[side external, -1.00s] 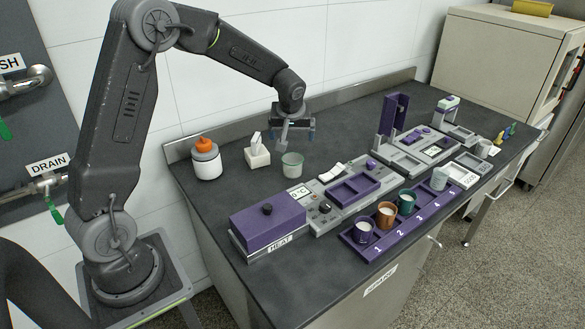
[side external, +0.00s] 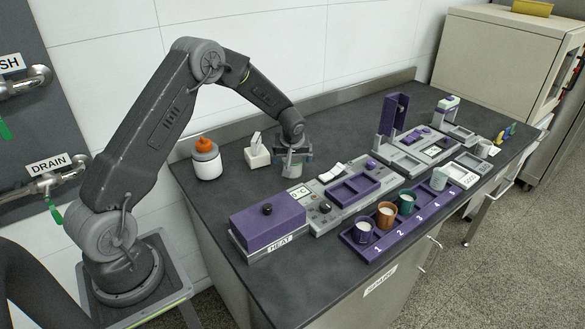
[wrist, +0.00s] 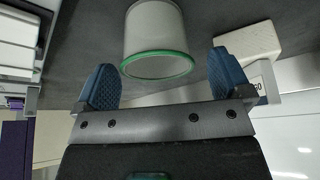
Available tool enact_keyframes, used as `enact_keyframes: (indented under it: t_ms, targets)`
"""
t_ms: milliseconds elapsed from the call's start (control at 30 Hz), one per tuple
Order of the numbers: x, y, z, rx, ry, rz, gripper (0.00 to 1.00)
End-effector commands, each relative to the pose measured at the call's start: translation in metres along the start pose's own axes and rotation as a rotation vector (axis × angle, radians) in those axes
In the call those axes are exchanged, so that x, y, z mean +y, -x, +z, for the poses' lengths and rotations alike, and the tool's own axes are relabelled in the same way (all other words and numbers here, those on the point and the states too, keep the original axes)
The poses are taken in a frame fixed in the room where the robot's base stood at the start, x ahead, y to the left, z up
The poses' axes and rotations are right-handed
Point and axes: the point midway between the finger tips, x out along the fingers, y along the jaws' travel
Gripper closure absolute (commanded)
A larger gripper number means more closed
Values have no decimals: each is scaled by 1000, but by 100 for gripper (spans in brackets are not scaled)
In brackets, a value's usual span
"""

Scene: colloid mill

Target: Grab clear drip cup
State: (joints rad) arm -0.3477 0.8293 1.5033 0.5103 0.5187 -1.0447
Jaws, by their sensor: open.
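The clear drip cup (wrist: 155,35) stands upright on the dark bench and has a green rim. In the wrist view it lies just ahead of my gripper (wrist: 163,80), between the lines of the two blue fingertips. In the side view the cup (side external: 292,171) is partly hidden under my gripper (side external: 294,158), which is lowered over it. My gripper is open, with nothing seen pressed between the fingers. Whether a finger touches the cup cannot be told.
A white jar with an orange lid (side external: 206,159) is farther left. The heater unit (side external: 268,219) and a purple numbered rack (side external: 410,210) with several cups lie in front.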

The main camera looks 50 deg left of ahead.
Motion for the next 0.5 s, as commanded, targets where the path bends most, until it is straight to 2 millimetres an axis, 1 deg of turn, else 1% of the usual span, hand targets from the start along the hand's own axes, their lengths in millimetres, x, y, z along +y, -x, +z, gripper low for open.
enact_keyframes:
  t_ms: [33,200,300,500]
  targets:
    - [0,-10,2,-3,-1,-3,4]
    - [2,-33,2,-2,0,-1,4]
    - [2,-38,2,-1,0,-1,4]
    - [2,-39,1,-1,0,0,4]
